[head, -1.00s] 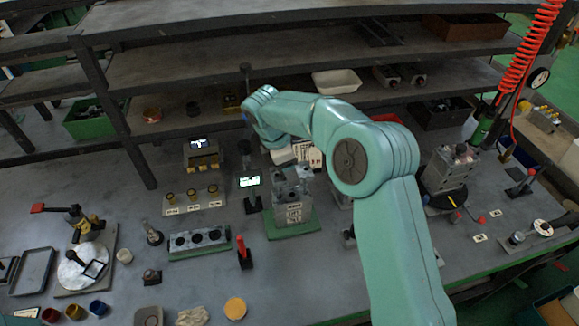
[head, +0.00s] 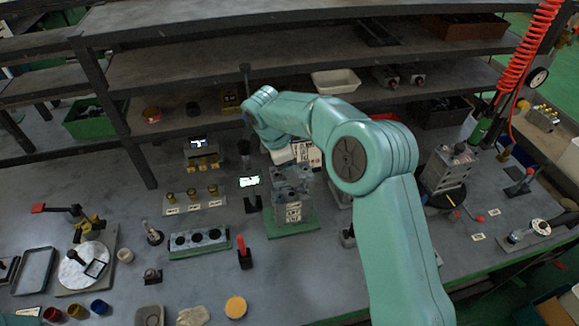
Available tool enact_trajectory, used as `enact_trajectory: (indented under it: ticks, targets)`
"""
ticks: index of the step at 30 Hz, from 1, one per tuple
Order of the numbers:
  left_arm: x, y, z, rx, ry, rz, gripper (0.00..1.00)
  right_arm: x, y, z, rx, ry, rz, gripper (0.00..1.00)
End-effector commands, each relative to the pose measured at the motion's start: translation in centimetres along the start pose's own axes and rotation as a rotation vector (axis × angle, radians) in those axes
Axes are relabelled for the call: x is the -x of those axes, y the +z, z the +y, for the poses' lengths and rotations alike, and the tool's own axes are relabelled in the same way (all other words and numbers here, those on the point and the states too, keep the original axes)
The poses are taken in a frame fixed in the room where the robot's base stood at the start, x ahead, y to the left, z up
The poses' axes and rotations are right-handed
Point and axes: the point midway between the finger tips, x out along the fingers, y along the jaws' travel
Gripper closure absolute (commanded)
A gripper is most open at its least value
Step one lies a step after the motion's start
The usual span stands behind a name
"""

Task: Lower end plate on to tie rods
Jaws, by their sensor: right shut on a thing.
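A grey metal valve block stack (head: 291,190) stands on a green base plate (head: 292,223) near the middle of the bench, with a white label on its front. My right arm reaches in from the lower right, and its gripper (head: 284,157) is over the top of this stack, shut on a part there. The held part, likely the end plate (head: 289,172), is small and dim and partly merged with the block. I cannot tell whether it touches the stack. The tie rods are too small to make out. My left gripper does not show.
A small lit display (head: 249,182) stands just left of the stack. A holed grey block (head: 200,242) and a red-handled tool (head: 243,252) are further left. Another valve block (head: 447,168) stands at right. Dark shelves (head: 290,75) overhang the back.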

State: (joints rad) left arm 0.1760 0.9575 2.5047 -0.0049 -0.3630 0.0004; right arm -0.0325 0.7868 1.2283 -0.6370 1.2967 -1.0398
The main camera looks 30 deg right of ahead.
Motion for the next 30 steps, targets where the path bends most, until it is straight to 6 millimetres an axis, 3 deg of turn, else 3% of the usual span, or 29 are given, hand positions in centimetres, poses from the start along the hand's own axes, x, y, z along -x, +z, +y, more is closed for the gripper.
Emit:
enact_trajectory:
  ticks: [30]
  targets:
    - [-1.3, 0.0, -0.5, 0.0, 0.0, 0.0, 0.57, -2.2, -0.6, 0.0, 0.0, 0.0, 0.0, 0.8]
